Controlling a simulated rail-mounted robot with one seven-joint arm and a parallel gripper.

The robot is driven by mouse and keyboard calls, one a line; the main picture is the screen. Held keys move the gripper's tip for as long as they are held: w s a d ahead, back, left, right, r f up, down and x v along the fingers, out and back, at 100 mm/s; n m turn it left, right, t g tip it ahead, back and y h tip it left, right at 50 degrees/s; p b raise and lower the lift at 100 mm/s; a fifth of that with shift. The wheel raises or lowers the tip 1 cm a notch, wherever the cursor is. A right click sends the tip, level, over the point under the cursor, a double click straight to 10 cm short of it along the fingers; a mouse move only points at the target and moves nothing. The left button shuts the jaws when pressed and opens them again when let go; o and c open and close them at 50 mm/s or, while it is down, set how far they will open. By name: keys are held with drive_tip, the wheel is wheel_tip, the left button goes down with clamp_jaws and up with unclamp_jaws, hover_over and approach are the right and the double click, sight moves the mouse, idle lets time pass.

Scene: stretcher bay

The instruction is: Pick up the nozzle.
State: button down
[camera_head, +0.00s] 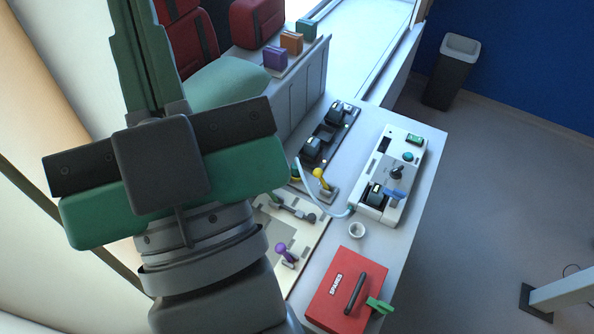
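No piece on the bench can be told for certain as the nozzle. A yellow-headed piece (321,178) stands on a small grey base at mid-bench. A purple-headed piece (284,251) and a grey metal fitting (292,209) lie on a pale board just below it. A clear hose (318,200) curves from the white machine (404,172) to beside the yellow piece. My gripper (165,165), dark and green, looms at the left, much nearer the camera and apart from these pieces. Its fingertips do not show, so its opening is unclear.
A black rack (329,132) is behind. Coloured boxes (275,57) sit on a cabinet. A bin (452,72) stands on open floor at right.

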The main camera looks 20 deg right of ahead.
drive_tip(key=c, duration=2.2)
unclamp_jaws()
drive_tip(key=c, duration=0.9)
unclamp_jaws()
